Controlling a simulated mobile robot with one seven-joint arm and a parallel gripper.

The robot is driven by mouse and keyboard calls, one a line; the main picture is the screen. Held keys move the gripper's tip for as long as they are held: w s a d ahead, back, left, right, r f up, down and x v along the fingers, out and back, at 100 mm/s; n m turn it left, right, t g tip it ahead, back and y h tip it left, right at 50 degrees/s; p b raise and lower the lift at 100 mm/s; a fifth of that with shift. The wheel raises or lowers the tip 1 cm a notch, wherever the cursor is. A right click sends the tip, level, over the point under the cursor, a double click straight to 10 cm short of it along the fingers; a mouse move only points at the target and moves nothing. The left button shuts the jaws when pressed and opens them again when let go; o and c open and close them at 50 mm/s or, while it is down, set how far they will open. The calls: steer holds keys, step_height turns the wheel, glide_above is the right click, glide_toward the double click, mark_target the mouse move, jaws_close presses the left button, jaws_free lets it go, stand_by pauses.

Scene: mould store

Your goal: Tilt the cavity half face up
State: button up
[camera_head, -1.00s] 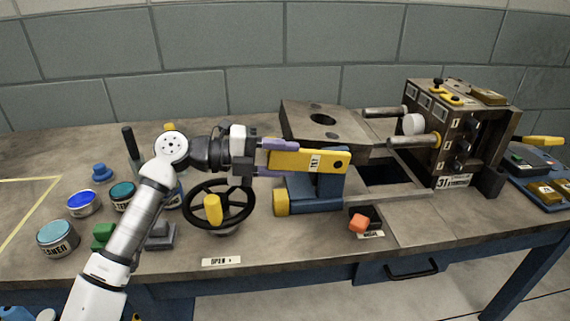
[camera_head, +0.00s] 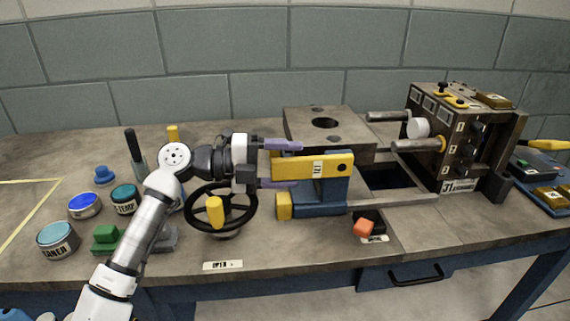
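The cavity half, seen as a grey steel block (camera_head: 352,127) with a round hole in its upper face, lies nearly flat on the blue stand (camera_head: 325,189). A yellow lever bar (camera_head: 318,166) with a white label runs along the front of the block. My gripper (camera_head: 283,165) comes from the left with its purple fingers spread, one above and one below the left end of the bar. A gap shows between the fingers and the bar. Whether either finger touches it is hard to tell.
A black handwheel (camera_head: 247,217) with a yellow knob stands just below my gripper. The other mould half (camera_head: 462,140) with guide pins stands to the right. Tins and a green block (camera_head: 106,238) lie left.

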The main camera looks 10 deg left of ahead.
steer(key=v, duration=1.4)
steer(key=shift+d, duration=0.1)
steer(key=shift+r, duration=0.1)
